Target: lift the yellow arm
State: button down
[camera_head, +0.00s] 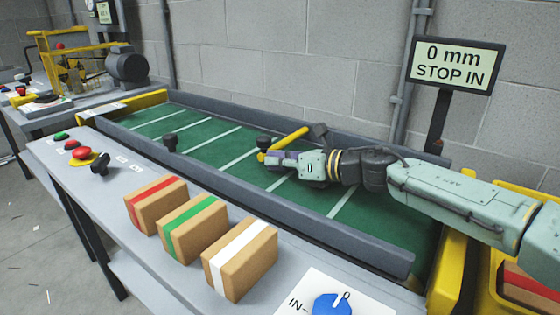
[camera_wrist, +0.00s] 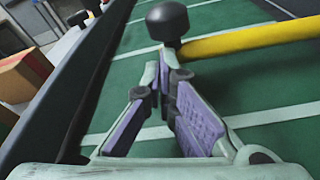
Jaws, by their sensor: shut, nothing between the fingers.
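The yellow arm (camera_head: 290,139) lies low across the green conveyor belt (camera_head: 205,140), with a black knob (camera_head: 264,142) standing at its near end. Its far end meets a dark block (camera_head: 319,131) by the back rail. In the wrist view the yellow bar (camera_wrist: 245,40) runs off to the right from below the knob (camera_wrist: 168,22). My gripper (camera_head: 268,158) is shut and empty, right beside the knob end. In the wrist view its purple-padded fingers (camera_wrist: 156,85) point at the base of the knob; whether they touch it I cannot tell.
Boxes with red (camera_head: 156,204), green (camera_head: 194,230) and white (camera_head: 239,261) stripes stand on the front ledge. A sign (camera_head: 457,65) reads "0 mm STOP IN". A blue dial (camera_head: 332,305) and push buttons (camera_head: 83,153) are on the ledge. Dark rails edge the belt.

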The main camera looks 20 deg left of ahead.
jog(key=shift+r+m+p, duration=0.4)
jog(key=shift+r+p, duration=0.7)
jog(key=shift+r, duration=0.2)
jog(key=w+d+r+m+g+y+p, duration=0.1)
jog(key=w+d+r+m+p, duration=0.1)
jog(key=w+r+p, duration=0.3)
jog(key=w+d+r+m+p, duration=0.1)
jog(key=w+r+m+p, duration=0.4)
jog(key=r+p, duration=0.3)
jog(key=shift+w+d+r+g+y+p, duration=0.2)
jog(key=shift+d+r+g+y+p, duration=0.15)
jog(key=shift+r, duration=1.65)
